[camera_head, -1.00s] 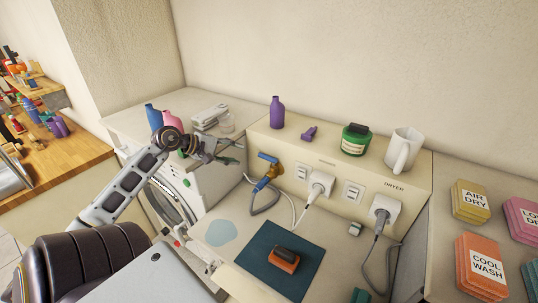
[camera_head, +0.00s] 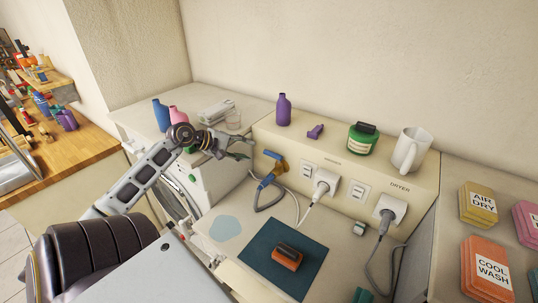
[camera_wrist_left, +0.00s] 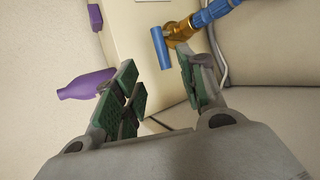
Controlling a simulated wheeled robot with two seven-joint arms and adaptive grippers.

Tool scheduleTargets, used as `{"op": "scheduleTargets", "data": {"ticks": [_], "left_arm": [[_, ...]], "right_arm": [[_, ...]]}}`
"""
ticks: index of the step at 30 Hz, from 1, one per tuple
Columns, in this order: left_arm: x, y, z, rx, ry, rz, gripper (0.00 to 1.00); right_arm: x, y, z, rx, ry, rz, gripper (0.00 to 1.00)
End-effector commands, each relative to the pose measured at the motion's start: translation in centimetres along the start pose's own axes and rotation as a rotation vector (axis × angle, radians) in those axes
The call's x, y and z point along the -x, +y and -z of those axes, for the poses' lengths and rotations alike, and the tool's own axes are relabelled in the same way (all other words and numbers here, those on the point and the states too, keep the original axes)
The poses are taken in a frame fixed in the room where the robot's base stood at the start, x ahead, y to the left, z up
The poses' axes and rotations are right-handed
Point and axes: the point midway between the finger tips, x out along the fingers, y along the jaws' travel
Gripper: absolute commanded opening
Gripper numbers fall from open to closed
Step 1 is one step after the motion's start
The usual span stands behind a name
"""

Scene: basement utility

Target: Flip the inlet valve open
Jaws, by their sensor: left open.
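The inlet valve (camera_head: 268,170) is a brass tap with a blue lever (camera_head: 276,155), mounted on the left end of the beige panel, with a grey hose hanging from it. In the left wrist view the blue lever (camera_wrist_left: 161,48) lies beyond the fingertips, and the brass body (camera_wrist_left: 180,32) is at the upper right. My left gripper (camera_head: 250,147) is open and empty, just left of the valve and apart from it. Its green-padded fingers (camera_wrist_left: 160,88) also show in the left wrist view.
A purple bottle (camera_head: 283,110), a green jar (camera_head: 361,138) and a white mug (camera_head: 411,150) stand on the ledge above the panel. A dark mat (camera_head: 262,262) holds an orange-and-black block (camera_head: 287,257).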

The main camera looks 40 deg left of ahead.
Motion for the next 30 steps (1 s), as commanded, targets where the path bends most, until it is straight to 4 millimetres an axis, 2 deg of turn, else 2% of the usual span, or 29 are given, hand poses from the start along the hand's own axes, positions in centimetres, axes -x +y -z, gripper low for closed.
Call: {"op": "scheduleTargets", "data": {"ticks": [30], "left_arm": [[-8.2, 0.1, 0.1, 0.0, 0.001, -0.001, 0.41]], "right_arm": [[1.6, 0.0, 0.4, 0.0, 0.003, 0.0, 0.4]]}}
